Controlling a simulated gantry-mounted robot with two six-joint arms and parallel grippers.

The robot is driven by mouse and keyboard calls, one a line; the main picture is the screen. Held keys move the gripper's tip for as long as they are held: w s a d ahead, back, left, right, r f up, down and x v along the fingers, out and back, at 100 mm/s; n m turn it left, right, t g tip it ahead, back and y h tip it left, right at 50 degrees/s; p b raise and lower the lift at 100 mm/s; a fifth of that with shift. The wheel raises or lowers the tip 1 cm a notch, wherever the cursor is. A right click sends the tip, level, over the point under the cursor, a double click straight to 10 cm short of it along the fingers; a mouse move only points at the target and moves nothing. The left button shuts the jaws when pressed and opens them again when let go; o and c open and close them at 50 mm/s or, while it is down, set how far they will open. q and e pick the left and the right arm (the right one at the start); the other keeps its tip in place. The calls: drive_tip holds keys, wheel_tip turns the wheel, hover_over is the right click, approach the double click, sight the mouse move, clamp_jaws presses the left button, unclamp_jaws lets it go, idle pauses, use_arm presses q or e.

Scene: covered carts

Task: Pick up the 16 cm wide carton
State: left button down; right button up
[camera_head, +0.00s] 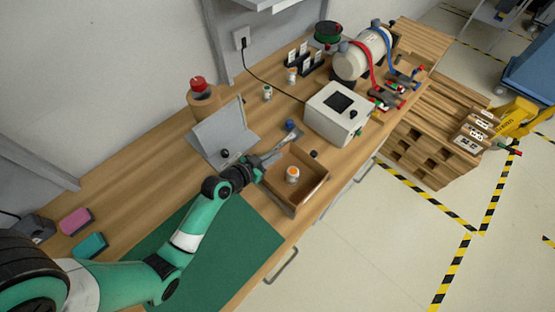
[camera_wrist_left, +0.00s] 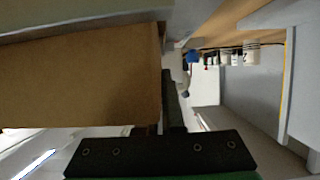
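The carton (camera_head: 309,197) is an open brown cardboard box on the wooden bench. A small white bottle with an orange cap (camera_head: 292,175) stands inside it. My left gripper (camera_head: 272,157) is at the carton's upper left wall, close to its rim. In the left wrist view a brown carton wall (camera_wrist_left: 80,85) fills the left side, and one dark finger (camera_wrist_left: 174,100) lies right along its edge. The other finger is mostly hidden, so I cannot tell whether the wall is gripped. My right gripper is not in view.
A grey angled stand (camera_head: 222,135) is left of the carton, and a white box device (camera_head: 337,113) is behind it on the right. A blue-capped item (camera_head: 289,125) stands just beyond my gripper. A green mat (camera_head: 240,240) covers the bench in front.

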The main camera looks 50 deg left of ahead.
use_arm(q)
drive_tip(key=r, duration=0.1)
drive_tip(key=r+p, duration=0.1)
drive_tip(key=r, duration=0.1)
drive_tip(key=shift+s+d+r, duration=0.2)
drive_tip(key=shift+d+r, duration=0.05)
drive_tip(key=shift+r, duration=0.05)
drive_tip(key=s+d+r+p, duration=0.4)
drive_tip(key=s+d+r, duration=0.4)
drive_tip(key=s, duration=0.2)
drive_tip(key=shift+d+r+p, duration=0.3)
drive_tip(key=shift+d+r, duration=0.05)
drive_tip(key=shift+d, duration=0.05)
